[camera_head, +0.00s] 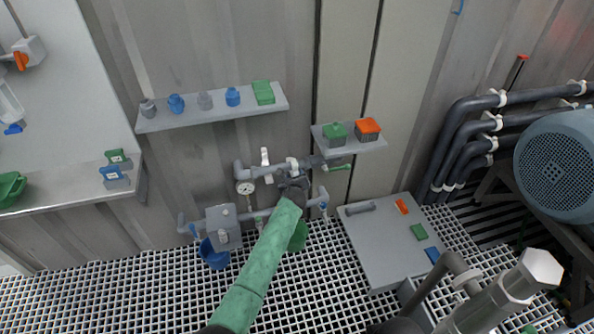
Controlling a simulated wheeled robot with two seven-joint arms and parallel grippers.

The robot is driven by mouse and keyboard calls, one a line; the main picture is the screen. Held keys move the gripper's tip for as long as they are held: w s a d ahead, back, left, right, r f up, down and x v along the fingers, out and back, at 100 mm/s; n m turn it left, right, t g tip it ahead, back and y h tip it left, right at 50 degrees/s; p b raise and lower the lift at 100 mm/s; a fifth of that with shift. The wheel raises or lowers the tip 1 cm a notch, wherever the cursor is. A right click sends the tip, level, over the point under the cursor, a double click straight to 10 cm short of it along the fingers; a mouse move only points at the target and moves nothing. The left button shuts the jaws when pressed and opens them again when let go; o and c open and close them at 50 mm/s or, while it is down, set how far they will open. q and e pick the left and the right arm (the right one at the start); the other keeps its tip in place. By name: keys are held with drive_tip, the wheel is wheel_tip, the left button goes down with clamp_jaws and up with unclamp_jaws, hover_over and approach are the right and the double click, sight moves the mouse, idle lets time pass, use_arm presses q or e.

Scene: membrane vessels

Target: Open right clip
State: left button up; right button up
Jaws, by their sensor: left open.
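A grey pipe assembly runs along the wall, with a round gauge (245,188) at its left. A white upright clip-like piece (265,157) stands on the upper pipe. A second white piece (292,163) sits to its right, directly above my left gripper; I cannot tell whether this right clip is open or shut. My left gripper (294,181) is dark, at the end of a green-sleeved arm, and reaches up to the pipe just below the right white piece. Its jaws are open, but the fingers are small and blend with the pipe, so contact cannot be told. My right gripper is not in view.
A green-handled valve (340,167) is right of the gripper. A grey box (223,228) and a blue bucket (214,256) are lower left; a green bucket (299,236) is partly behind my arm. Shelves hang above (210,119) and right (352,147). A grey platform (378,248) stands right.

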sight(296, 167)
use_arm(q)
drive_tip(key=shift+w+a+f+m+b, duration=0.15)
drive_tip(key=shift+w+f+m, duration=0.25)
drive_tip(key=shift+w, duration=0.8)
drive_tip(key=shift+w+d+f+m+b, duration=0.15)
drive_tip(key=shift+w+f+m, duration=0.3)
drive_tip(key=shift+w, duration=0.8)
drive_tip(key=shift+w+a+f+m+b, duration=0.2)
drive_tip(key=shift+w+f, duration=0.3)
drive_tip(key=shift+w, duration=0.7)
drive_tip(key=shift+d, duration=0.1)
clamp_jaws()
